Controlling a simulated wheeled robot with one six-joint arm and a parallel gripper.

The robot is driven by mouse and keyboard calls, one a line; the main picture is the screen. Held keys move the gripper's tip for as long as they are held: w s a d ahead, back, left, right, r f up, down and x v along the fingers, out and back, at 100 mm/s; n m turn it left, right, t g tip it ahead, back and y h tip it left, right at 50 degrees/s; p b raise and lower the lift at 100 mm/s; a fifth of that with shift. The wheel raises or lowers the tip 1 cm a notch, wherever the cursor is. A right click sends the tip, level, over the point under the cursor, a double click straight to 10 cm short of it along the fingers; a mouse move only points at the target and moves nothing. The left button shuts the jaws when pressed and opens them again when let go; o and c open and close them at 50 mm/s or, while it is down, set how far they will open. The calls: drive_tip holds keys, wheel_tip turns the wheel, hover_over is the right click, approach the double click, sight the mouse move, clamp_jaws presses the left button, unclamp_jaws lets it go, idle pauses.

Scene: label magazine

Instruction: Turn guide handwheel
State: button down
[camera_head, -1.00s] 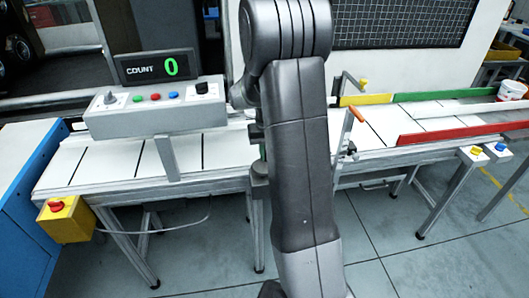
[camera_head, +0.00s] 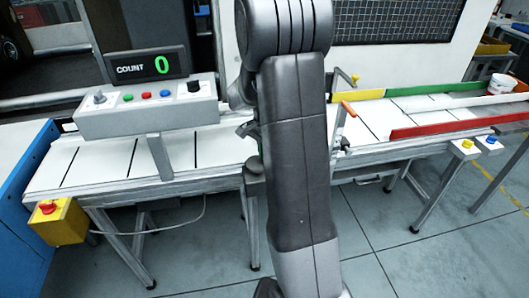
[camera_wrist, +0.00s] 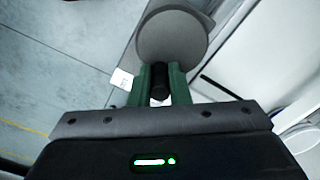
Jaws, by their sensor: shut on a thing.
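The guide handwheel (camera_wrist: 172,38) shows in the wrist view as a round grey disc with a short black handle (camera_wrist: 159,88) on its near side. My gripper (camera_wrist: 161,76) has two green fingers, one on each side of the black handle, and is shut on it. The fingers partly cover the handle. In the head view my own arm hides most of the gripper and the wheel.
A control box (camera_head: 147,117) with a display (camera_head: 150,66) reading COUNT 0 stands over the conveyor at left. A yellow box with a red button (camera_head: 58,220) sits at the front left. Yellow, green (camera_head: 435,88) and red (camera_head: 440,128) guide rails line the right conveyor. Floor in front is clear.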

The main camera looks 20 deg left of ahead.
drive_tip(key=m, duration=0.1)
drive_tip(key=s+m, duration=0.1)
drive_tip(key=m, duration=0.1)
drive_tip(key=shift+d+m, duration=0.2)
drive_tip(key=shift+m, duration=0.1)
drive_tip(key=m, duration=0.3)
drive_tip(key=shift+s+m, duration=0.3)
drive_tip(key=shift+s, duration=0.1)
drive_tip(key=m, duration=0.2)
drive_tip(key=s+m, duration=0.1)
drive_tip(key=m, duration=0.1)
drive_tip(key=shift+a+m, duration=0.1)
drive_tip(key=shift+m, duration=0.2)
drive_tip(key=shift+s+a+m, duration=0.15)
drive_tip(key=shift+s+m, duration=0.05)
drive_tip(key=shift+m, duration=0.65)
drive_tip(key=shift+s+a+m, duration=0.1)
drive_tip(key=shift+s+m, duration=0.05)
drive_tip(key=shift+m, duration=0.7)
drive_tip(key=c, duration=1.4)
unclamp_jaws()
drive_tip(key=shift+o, duration=0.2)
